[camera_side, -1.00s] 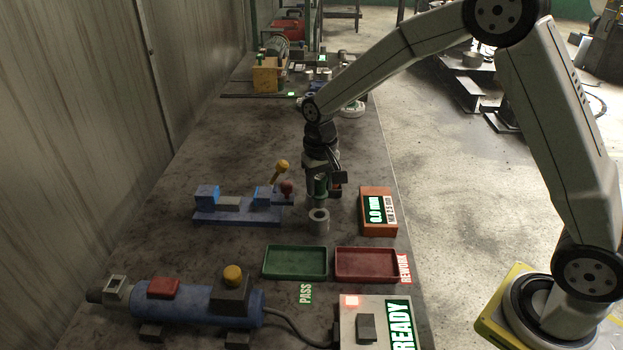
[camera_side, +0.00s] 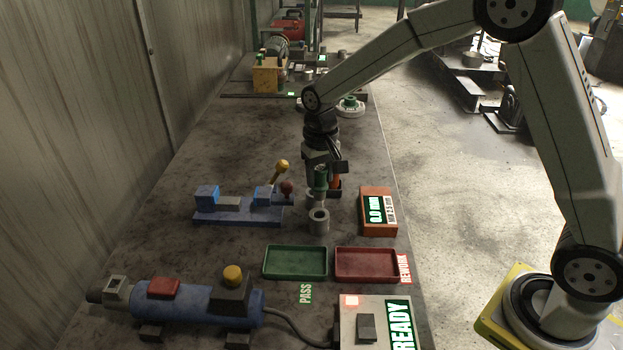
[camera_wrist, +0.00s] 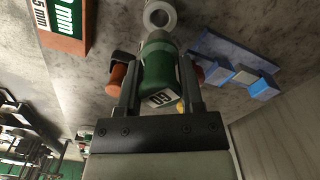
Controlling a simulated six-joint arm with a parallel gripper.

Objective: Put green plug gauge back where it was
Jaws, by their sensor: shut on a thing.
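My gripper (camera_side: 322,178) is shut on the green plug gauge (camera_side: 320,177). The gauge is upright, green handle on top and grey metal end below, just behind and above a grey cylindrical sleeve (camera_side: 319,223) standing on the bench.
An orange-handled item (camera_side: 337,180) in a dark holder stands just right of the gauge. A blue fixture (camera_side: 238,216) with a yellow-knobbed lever is at left. An orange display box (camera_side: 378,212) is at right. Green (camera_side: 295,276) and red trays (camera_side: 367,279) lie in front.

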